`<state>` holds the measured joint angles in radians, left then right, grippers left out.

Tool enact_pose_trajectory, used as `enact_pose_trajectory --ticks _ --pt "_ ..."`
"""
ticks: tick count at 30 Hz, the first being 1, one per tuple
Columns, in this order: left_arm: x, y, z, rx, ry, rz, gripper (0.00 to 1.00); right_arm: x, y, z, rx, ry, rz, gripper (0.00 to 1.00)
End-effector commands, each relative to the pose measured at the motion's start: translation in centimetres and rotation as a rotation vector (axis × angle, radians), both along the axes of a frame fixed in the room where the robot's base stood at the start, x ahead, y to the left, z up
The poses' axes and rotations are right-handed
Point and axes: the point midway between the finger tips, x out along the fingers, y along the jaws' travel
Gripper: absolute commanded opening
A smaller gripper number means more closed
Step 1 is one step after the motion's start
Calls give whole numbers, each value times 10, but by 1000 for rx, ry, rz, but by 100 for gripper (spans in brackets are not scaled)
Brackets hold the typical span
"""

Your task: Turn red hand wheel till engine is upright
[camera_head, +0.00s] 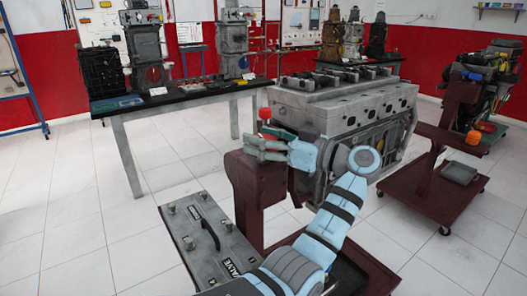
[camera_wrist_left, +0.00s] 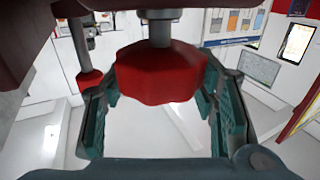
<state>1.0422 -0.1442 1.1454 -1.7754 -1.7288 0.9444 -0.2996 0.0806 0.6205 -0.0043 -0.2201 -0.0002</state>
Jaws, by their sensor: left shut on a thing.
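The red hand wheel (camera_wrist_left: 160,72) sits on a metal shaft and lies between the two fingers of my left gripper (camera_wrist_left: 163,125) in the left wrist view. In the head view my left gripper (camera_head: 265,148) is shut on it at the top of the dark red stand (camera_head: 256,185), and only a bit of red shows around the fingers. The large grey engine (camera_head: 345,105) is mounted on this stand. Its top face points upward and looks roughly level; any slight tilt is hard to judge. My right gripper is out of view.
A smaller red knob (camera_wrist_left: 90,78) on a thin rod is beside the hand wheel. A grey valve plate (camera_head: 205,235) lies at the stand's left. A second engine stand (camera_head: 450,165) is at right. A table (camera_head: 180,100) with engine parts stands behind. Floor at left is clear.

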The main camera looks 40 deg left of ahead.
Motion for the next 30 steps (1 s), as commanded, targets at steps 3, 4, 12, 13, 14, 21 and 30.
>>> enact_pose_trajectory --ticks 3,4,12,13,14,21,30 --pt "0 0 -2 0 1 68 25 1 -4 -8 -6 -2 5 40" --pt "0 0 -1 0 2 82 25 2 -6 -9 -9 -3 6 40" --pt "0 0 -1 -2 3 164 25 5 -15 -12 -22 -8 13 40" --pt "0 0 -1 -2 3 167 25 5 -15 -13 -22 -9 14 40" --pt "0 0 -1 -3 2 171 25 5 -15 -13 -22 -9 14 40" --pt "0 0 -1 -4 2 178 25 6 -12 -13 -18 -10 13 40" --pt "0 0 -1 -4 3 177 74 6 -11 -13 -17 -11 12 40"
